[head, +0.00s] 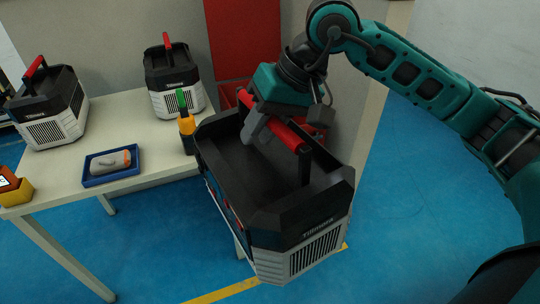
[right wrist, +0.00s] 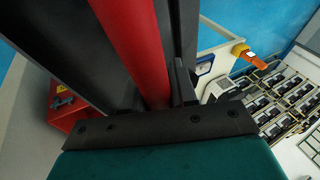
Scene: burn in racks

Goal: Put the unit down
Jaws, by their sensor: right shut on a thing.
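The held unit (head: 299,232) is a black and grey box with a vented end and a red bar handle (head: 283,130) on top. My right gripper (head: 254,128) is shut on that red handle. The unit hangs tilted in front of the table's right end, with blue floor visible around it. In the right wrist view the red handle (right wrist: 128,45) runs between the fingers. The white table (head: 140,117) stands to the left, with two similar units on it: one at the back (head: 174,82) and one at the left (head: 50,110). My left gripper is not in view.
A blue tray (head: 87,182) with a grey and orange item lies near the table's front edge. An orange and green device (head: 186,125) stands at the right end. A yellow device (head: 14,191) sits at the front left corner. Table top is clear between tray and back unit.

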